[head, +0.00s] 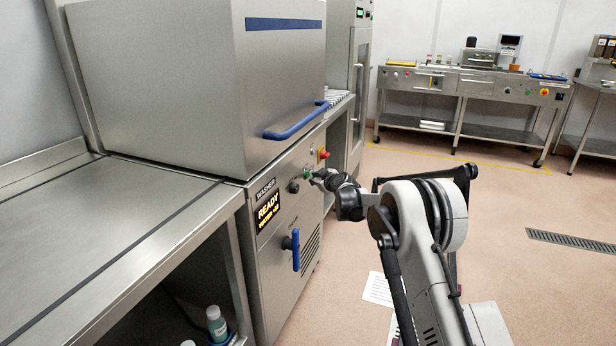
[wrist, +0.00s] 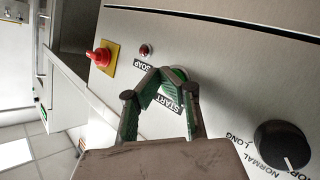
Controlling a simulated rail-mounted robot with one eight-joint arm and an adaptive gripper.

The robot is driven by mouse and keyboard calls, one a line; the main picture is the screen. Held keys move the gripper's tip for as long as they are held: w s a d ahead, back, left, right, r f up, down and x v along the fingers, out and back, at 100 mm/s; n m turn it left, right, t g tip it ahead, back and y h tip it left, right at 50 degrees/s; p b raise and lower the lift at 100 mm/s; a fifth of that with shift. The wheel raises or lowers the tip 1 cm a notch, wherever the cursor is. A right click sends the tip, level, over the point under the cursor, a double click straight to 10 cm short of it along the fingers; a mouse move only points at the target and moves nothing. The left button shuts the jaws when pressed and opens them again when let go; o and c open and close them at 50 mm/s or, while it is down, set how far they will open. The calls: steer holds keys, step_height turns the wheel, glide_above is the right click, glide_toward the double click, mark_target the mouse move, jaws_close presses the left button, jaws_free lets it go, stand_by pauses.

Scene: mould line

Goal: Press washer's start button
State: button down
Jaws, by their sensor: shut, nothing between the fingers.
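The washer (head: 250,90) is a steel hood machine with a front panel and an amber display (head: 268,212) reading READY. Its green start button (head: 307,174) is on the panel, right of a black knob. In the wrist view the pale rim of the start button (wrist: 181,74) shows just behind my fingertips, above the START label (wrist: 173,103), which the fingers partly cover. My gripper (head: 318,176) is shut and empty, its green-padded fingertips (wrist: 160,76) meeting right at the button. I cannot tell whether they touch it.
A red emergency knob on a yellow plate (wrist: 103,56) and a small red SOAP lamp (wrist: 145,51) sit beside the button. The black program knob (wrist: 282,145) is to the right. A blue hood handle (head: 296,122) and a blue lever (head: 296,250) stick out from the washer.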

steer(key=shift+w+a, duration=0.1)
steer(key=shift+a, duration=0.3)
stand_by(0.6)
steer(key=shift+d, duration=0.2)
steer(key=shift+s+d, duration=0.25)
steer(key=shift+d, duration=0.35)
steer(key=d, duration=0.2)
steer(key=s+d+b, duration=0.1)
steer(key=d, duration=0.1)
steer(key=shift+s+d, duration=0.2)
steer(key=shift+d, duration=0.2)
stand_by(0.3)
stand_by(0.4)
